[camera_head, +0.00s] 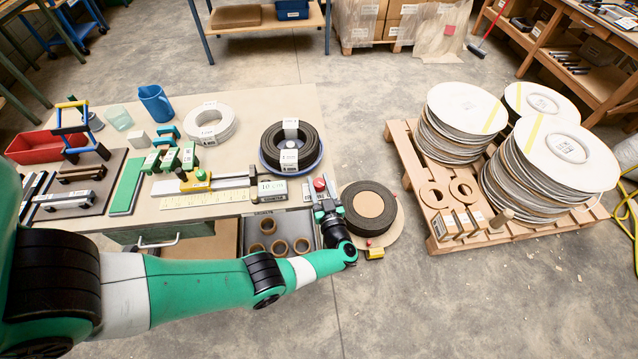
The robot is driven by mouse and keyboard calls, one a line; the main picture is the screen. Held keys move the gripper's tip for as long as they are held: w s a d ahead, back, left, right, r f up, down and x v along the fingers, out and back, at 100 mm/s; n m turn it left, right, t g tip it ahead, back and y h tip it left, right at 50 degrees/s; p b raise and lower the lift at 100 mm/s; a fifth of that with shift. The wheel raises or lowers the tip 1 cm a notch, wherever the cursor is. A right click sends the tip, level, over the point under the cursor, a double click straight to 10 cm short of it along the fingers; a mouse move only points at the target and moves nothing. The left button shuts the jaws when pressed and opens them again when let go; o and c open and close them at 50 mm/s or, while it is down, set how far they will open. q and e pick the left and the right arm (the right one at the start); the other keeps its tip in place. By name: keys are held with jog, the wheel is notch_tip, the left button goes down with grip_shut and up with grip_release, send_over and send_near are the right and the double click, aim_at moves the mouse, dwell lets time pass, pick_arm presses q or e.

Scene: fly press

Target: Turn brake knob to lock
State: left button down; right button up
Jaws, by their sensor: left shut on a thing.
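A small red knob (319,184), which I take to be the brake knob, stands at the right edge of the worktable beside a dark reel. My left gripper (323,197) reaches up from the front and is shut on the knob. The fingers and wrist hide its lower part, so I cannot tell how far it is turned. The reel of dark strip (368,200) with a tan core lies on a round tan disc just right of the gripper. My right gripper is not in view.
The worktable (285,98) holds a black coil (291,147), a white coil (211,123), a measuring rail (205,199), a red bin (48,147) and a blue jug (156,103). A pallet (405,160) with stacked reels stands right. Floor at the front right is clear.

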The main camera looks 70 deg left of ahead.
pick_arm(q)
jog(key=shift+c, duration=1.9)
grip_release()
jog(key=shift+d, duration=0.1)
jog(key=s+d, duration=0.1)
jog(key=d, duration=1)
jog(key=shift+s+d+p, duration=0.15)
jog(key=shift+s+p, duration=0.2)
jog(key=shift+p, duration=0.1)
